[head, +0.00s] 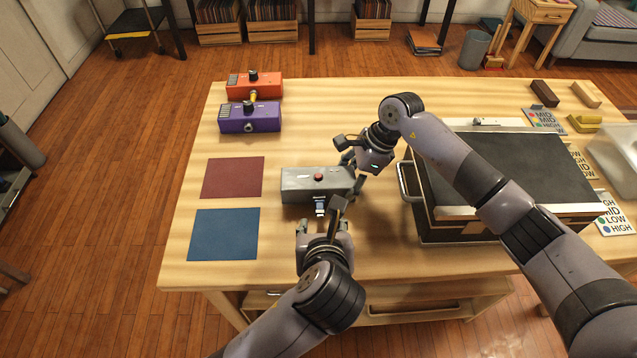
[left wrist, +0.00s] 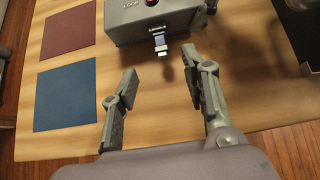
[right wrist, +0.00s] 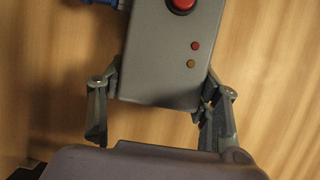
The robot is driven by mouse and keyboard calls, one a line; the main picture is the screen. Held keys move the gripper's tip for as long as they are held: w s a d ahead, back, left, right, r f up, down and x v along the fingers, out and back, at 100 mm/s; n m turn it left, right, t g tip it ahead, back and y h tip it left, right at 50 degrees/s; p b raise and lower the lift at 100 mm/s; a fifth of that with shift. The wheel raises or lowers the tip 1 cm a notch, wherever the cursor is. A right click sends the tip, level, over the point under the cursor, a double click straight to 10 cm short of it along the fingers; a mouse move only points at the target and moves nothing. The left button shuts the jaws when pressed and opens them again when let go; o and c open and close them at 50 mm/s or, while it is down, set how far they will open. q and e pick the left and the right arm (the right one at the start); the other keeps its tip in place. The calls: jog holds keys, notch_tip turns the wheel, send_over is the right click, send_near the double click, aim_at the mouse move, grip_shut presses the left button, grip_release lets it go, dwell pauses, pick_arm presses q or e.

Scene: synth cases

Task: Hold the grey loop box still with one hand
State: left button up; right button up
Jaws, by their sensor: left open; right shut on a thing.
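The grey loop box (head: 297,185) sits flat on the wooden table near its middle, with a red button on top. My right gripper (head: 351,167) is shut on its right end, one finger on each long side. In the right wrist view the box (right wrist: 165,60) stands between the fingers (right wrist: 162,85). A small blue and white piece with a metal end (head: 320,206) sticks out of the box's front; it also shows in the left wrist view (left wrist: 160,43). My left gripper (head: 320,219) is open and empty just in front of that piece, apart from it.
A purple box (head: 235,124) and an orange box (head: 245,90) stand at the back left. A maroon mat (head: 233,177) and a blue mat (head: 224,234) lie left. A large black case (head: 515,170) with a handle stands close on the right.

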aim_at(320, 210)
pick_arm(q)
jog(key=shift+v, duration=1.2)
jog(key=shift+w+f, duration=0.1)
jog(key=shift+w, duration=0.05)
jog(key=shift+c, duration=0.6)
jog(key=shift+x, duration=5.85)
jog(key=shift+d, duration=0.1)
jog(key=shift+c, duration=0.2)
grip_shut()
jog(key=shift+o, duration=0.8)
grip_release()
